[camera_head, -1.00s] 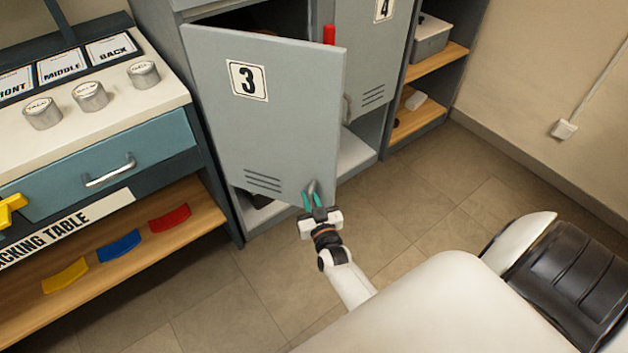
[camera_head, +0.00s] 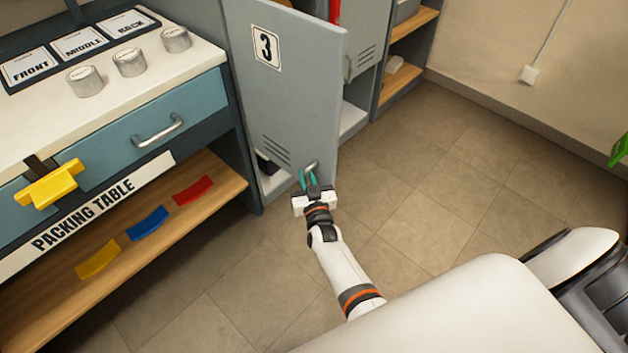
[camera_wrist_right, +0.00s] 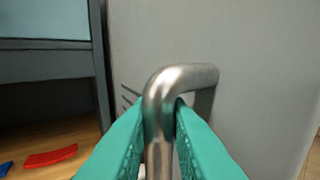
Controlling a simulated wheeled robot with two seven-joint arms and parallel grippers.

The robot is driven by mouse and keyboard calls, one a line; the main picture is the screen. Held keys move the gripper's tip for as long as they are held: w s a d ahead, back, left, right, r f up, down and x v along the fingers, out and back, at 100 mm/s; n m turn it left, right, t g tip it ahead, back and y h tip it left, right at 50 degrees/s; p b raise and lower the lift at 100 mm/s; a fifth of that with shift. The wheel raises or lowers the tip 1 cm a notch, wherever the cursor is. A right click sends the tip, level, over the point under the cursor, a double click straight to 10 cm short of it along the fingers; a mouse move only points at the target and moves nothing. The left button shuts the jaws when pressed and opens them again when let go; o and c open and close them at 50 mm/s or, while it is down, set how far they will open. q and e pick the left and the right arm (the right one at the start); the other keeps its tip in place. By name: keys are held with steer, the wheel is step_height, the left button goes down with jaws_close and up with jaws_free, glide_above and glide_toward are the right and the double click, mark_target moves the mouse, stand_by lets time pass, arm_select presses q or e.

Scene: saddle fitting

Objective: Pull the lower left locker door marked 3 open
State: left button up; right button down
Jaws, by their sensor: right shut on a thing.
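The grey locker door marked 3 (camera_head: 288,90) stands swung out from its locker, with a dark gap showing behind its lower left edge. Its metal handle (camera_head: 311,167) is near the door's lower right corner. My right gripper (camera_head: 309,181) is shut on this handle. In the right wrist view the bent metal handle (camera_wrist_right: 160,110) stands between the two teal fingers (camera_wrist_right: 160,150), with the grey door face (camera_wrist_right: 250,60) behind it. My left gripper is not in view.
The packing table (camera_head: 165,124) with its drawers and wooden lower shelf (camera_head: 215,178) stands left of the door. Coloured pieces lie on the shelf. A second locker door (camera_head: 365,45) and open shelves (camera_head: 405,75) are behind. The tiled floor (camera_head: 430,190) at right is clear.

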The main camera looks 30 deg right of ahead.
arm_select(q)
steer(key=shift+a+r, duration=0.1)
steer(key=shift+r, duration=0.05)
arm_select(e)
steer(key=shift+w+a+r, duration=0.15)
steer(key=shift+r, duration=0.05)
steer(key=c, duration=1.4)
jaws_free()
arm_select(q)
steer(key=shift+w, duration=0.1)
arm_select(e)
steer(key=shift+f, duration=0.15)
